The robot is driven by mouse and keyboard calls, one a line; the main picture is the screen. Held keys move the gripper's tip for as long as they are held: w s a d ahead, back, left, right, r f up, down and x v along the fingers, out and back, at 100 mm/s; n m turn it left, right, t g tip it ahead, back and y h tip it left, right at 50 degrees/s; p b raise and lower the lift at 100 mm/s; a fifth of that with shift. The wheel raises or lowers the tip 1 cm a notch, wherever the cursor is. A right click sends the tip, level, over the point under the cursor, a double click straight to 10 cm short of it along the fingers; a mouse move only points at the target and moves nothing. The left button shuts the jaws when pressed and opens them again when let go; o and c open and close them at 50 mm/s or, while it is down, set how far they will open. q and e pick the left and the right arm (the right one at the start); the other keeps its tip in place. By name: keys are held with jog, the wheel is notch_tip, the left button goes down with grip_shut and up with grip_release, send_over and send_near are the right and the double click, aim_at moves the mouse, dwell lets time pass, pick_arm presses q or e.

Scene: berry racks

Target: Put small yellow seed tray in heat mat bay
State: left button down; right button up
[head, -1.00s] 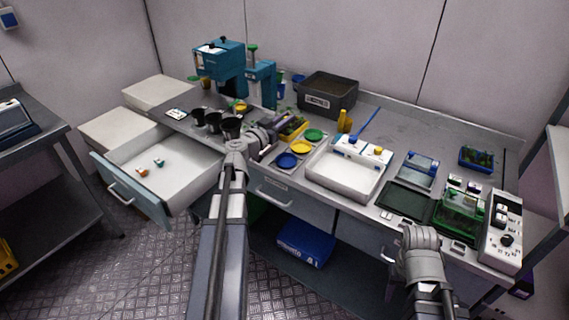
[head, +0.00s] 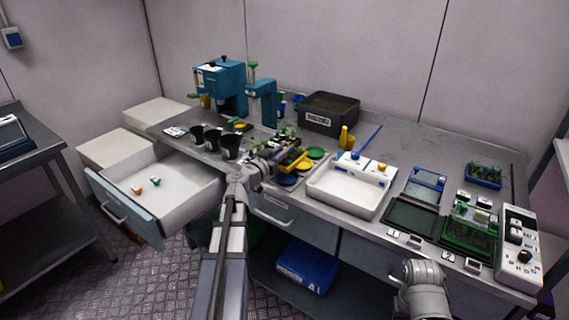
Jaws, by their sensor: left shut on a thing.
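The small yellow seed tray (head: 296,161) holds green seedlings and is in the head view, left of the white basin. My left gripper (head: 277,160) is shut on it and holds it over the blue, yellow and green discs, hiding most of the yellow one. A dark flat panel (head: 408,218), which looks like the heat mat bay, lies at the bench's front right. It looks empty. My right arm comes in at the bottom right; its gripper does not show.
A white basin (head: 345,189) stands between the yellow tray and the dark panel. A green clear-covered tray (head: 468,232) and a white control box (head: 519,245) stand right of the panel. Black pots (head: 231,146) stand at the left. An open drawer (head: 130,205) juts out front left.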

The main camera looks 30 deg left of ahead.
aim_at(284, 161)
pick_arm(q)
jog(key=shift+f+b, duration=1.75)
jog(key=shift+f, duration=0.05)
jog(key=shift+f+b, duration=0.55)
jog(key=c, duration=0.8)
grip_release()
jog(key=shift+r, duration=0.1)
